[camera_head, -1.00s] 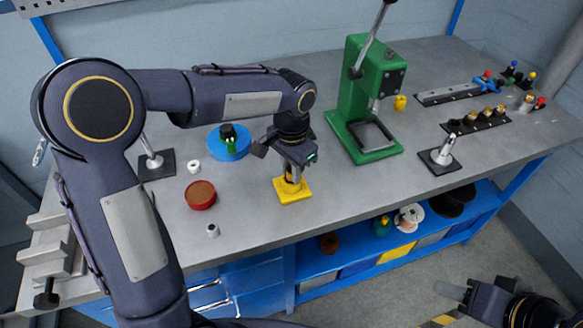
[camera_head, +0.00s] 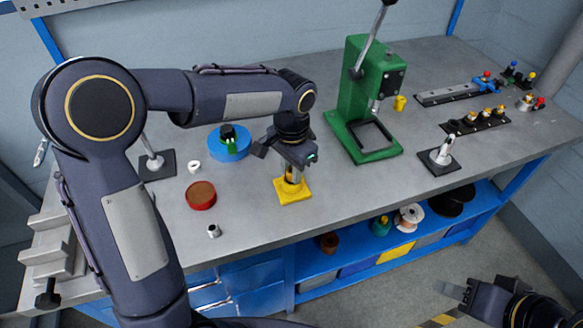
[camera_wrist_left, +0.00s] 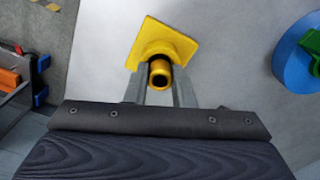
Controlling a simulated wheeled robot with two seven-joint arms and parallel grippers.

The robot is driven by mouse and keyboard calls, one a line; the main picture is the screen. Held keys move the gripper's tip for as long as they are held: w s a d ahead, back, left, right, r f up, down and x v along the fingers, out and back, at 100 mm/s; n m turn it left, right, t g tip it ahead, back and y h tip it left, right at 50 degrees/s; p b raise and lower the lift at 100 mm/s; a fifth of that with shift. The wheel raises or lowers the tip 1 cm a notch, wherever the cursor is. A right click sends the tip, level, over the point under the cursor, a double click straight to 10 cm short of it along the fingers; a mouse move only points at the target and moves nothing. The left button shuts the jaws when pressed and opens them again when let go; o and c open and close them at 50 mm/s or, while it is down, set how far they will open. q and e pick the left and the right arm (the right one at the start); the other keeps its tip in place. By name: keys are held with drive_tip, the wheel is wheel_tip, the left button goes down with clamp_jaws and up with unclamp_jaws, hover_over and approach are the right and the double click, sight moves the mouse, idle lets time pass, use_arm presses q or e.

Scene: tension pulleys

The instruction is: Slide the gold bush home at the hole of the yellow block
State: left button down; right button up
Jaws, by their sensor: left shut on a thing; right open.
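The yellow block (camera_head: 294,194) stands on the bench with its square base flat. It also shows in the left wrist view (camera_wrist_left: 160,40). My left gripper (camera_head: 292,176) points down above it. The gripper is shut on the gold bush (camera_wrist_left: 160,74), whose open round end with a dark bore shows between the two fingers in the left wrist view. The bush is in line with the block's raised middle; I cannot tell how deep it sits, as the fingers hide the joint. My right gripper (camera_head: 458,290) is open and empty, off the bench's front edge at the lower right.
A green press (camera_head: 362,95) stands right of the block. A chrome post on a black base (camera_head: 440,158) stands to the right. The bench front near the block is clear.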

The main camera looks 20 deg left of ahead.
use_arm(q)
drive_tip(key=shift+f, duration=0.25)
drive_tip(key=shift+r, duration=0.3)
drive_tip(key=shift+f, duration=0.15)
idle(0.9)
drive_tip(key=shift+f, duration=0.15)
drive_tip(key=shift+r+p, duration=0.3)
drive_tip(key=shift+p, duration=0.1)
drive_tip(key=shift+f, duration=0.1)
idle(0.8)
